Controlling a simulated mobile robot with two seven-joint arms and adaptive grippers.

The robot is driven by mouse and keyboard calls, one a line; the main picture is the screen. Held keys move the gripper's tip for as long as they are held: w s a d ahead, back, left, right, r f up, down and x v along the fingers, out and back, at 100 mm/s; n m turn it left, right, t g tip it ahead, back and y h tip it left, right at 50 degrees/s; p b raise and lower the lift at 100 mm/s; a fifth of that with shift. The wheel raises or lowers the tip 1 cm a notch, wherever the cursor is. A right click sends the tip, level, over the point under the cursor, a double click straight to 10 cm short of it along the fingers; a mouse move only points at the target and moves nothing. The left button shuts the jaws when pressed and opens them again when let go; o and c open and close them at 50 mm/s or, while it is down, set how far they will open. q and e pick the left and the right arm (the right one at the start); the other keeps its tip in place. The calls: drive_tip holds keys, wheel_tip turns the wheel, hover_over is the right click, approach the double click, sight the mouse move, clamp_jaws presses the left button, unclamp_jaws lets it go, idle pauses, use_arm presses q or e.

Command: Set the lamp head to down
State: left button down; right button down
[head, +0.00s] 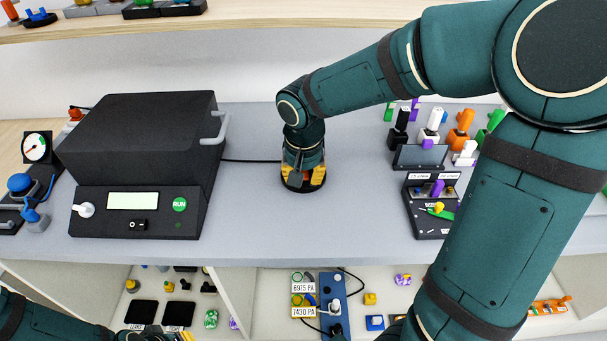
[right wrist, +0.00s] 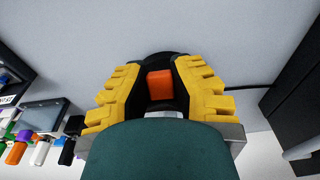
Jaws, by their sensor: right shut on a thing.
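My right gripper (head: 303,178) points down at the middle of the bench, its yellow fingers shut around a dark device with a round black base (head: 302,188). In the right wrist view the yellow fingers (right wrist: 160,75) stand on both sides of an orange block (right wrist: 160,84) on this device; the black base (right wrist: 158,57) shows behind it. I take this to be the lamp, but its head and tilt are mostly hidden by my gripper. My left gripper (head: 165,335) shows only in part at the bottom edge; its jaws cannot be made out.
A black machine (head: 145,135) with a green RUN button stands left on the bench; a cable (head: 250,161) runs from it toward the device. A dark panel (head: 432,208) and several coloured-handled items stand right. Shelves with small parts lie below. Bench beside the device is clear.

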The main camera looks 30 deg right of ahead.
drive_tip(key=shift+f, duration=0.2)
idle(0.3)
drive_tip(key=c, duration=0.8)
unclamp_jaws()
drive_tip(key=shift+r, duration=0.1)
drive_tip(key=r, duration=0.4)
drive_tip(key=s+r, duration=0.1)
drive_tip(key=r, duration=0.6)
drive_tip(key=shift+s+a+r, duration=0.2)
drive_tip(key=shift+a+r, duration=0.2)
